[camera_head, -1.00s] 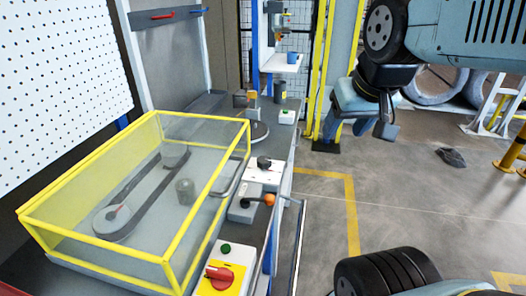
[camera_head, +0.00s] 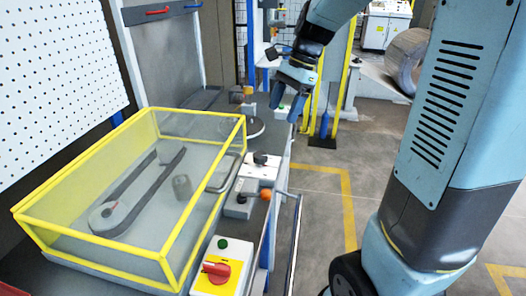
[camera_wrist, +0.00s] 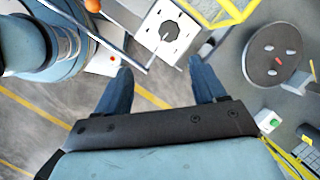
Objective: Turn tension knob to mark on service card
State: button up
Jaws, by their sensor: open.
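The black tension knob (camera_head: 261,158) sits on a white plate (camera_head: 262,172) at the bench's right edge. In the wrist view the knob (camera_wrist: 170,30) shows from above at the top, with small dark marks around it on the plate. My gripper (camera_head: 287,103) is open and empty, fingers pointing down, above and beyond the knob near the bench edge. In the wrist view its two fingers (camera_wrist: 160,70) stand apart, with the knob ahead of the gap and not between them. I cannot make out a service card for certain.
A yellow-framed clear guard (camera_head: 185,240) covers a belt left of the knob. An orange-ball lever (camera_head: 265,194) and a red switch on a yellow box (camera_head: 215,272) stand nearer. A round disc (camera_wrist: 275,52) lies beyond the knob. A rail (camera_head: 294,240) runs along the bench front.

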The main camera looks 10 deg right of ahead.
aim_at(261, 154)
jog(key=shift+m+g, duration=0.3)
jog(key=shift+m, duration=0.6)
jog(key=x, duration=0.5)
jog(key=w+x, duration=0.1)
jog(key=x, duration=0.4)
jog(key=w+x, duration=0.1)
jog(key=x, duration=0.4)
jog(key=shift+w+a+f, duration=0.2)
jog(key=shift+a+f, duration=0.05)
jog(key=shift+a, duration=0.15)
jog(key=shift+c, duration=0.2)
jog(key=c, duration=1)
jog(key=shift+n+g, duration=0.3)
jog(key=shift+n, duration=0.4)
jog(key=o, duration=1)
jog(key=shift+o, duration=0.2)
